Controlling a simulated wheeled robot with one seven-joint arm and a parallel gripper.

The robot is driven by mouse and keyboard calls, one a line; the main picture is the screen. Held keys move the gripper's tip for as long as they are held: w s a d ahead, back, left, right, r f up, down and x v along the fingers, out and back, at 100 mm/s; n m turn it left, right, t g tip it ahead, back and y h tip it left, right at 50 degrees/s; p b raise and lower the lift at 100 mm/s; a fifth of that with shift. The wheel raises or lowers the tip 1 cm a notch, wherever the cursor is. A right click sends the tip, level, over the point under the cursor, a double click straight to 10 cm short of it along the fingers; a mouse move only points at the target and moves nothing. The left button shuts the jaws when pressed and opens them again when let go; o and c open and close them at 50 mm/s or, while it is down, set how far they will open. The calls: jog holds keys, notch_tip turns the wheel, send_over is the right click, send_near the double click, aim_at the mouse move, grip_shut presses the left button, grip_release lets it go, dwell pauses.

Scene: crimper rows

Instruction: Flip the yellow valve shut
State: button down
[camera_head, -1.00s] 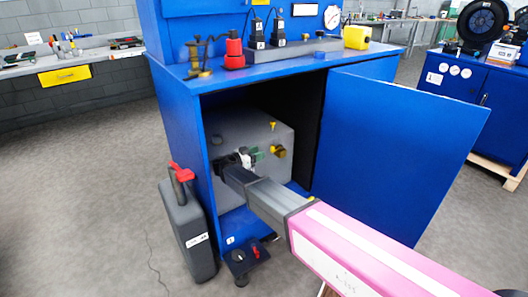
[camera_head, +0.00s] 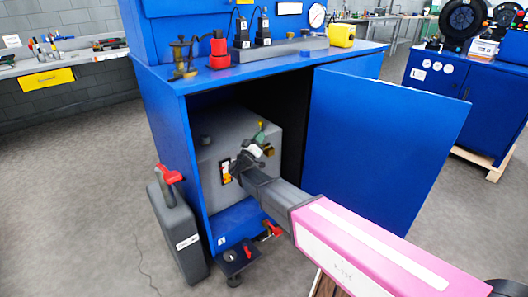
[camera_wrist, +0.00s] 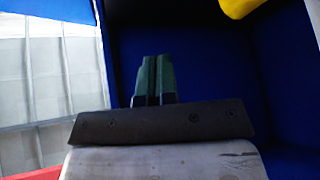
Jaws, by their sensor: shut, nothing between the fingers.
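A small yellow handle (camera_head: 261,125), which looks like the valve, stands upright at the upper right of the grey box (camera_head: 213,142) inside the open blue cabinet. A brass knob (camera_head: 268,150) sits just below it. My gripper (camera_head: 259,138) is shut and empty, its green fingertips just below the yellow handle in the head view. I cannot tell if they touch it. The wrist view shows the shut green fingers (camera_wrist: 154,78) before a blue surface. A yellow shape (camera_wrist: 237,7) at the top right there is cut off, and I cannot tell what it is.
The open blue door (camera_head: 385,155) stands to the right of my arm. A grey canister (camera_head: 178,232) with a red top stands left of the cabinet. A red-handled part (camera_head: 268,232) sits low at the front. An orange-red switch (camera_head: 226,172) is on the grey box.

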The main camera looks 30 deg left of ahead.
jog(key=s+d+f+m+g+y, duration=0.2)
jog(key=d+f+m+g+y, duration=0.2)
jog(key=d+m+g+y, duration=0.7)
jog(key=s+d+f+m+g+y, duration=0.4)
jog(key=m+y, duration=0.3)
jog(key=m, duration=1)
jog(key=x, duration=1.5)
jog(key=shift+w+g, duration=0.3)
jog(key=shift+g, duration=0.1)
jog(key=shift+r, duration=0.1)
jog(key=shift+a, duration=1.1)
jog(key=shift+s, duration=0.1)
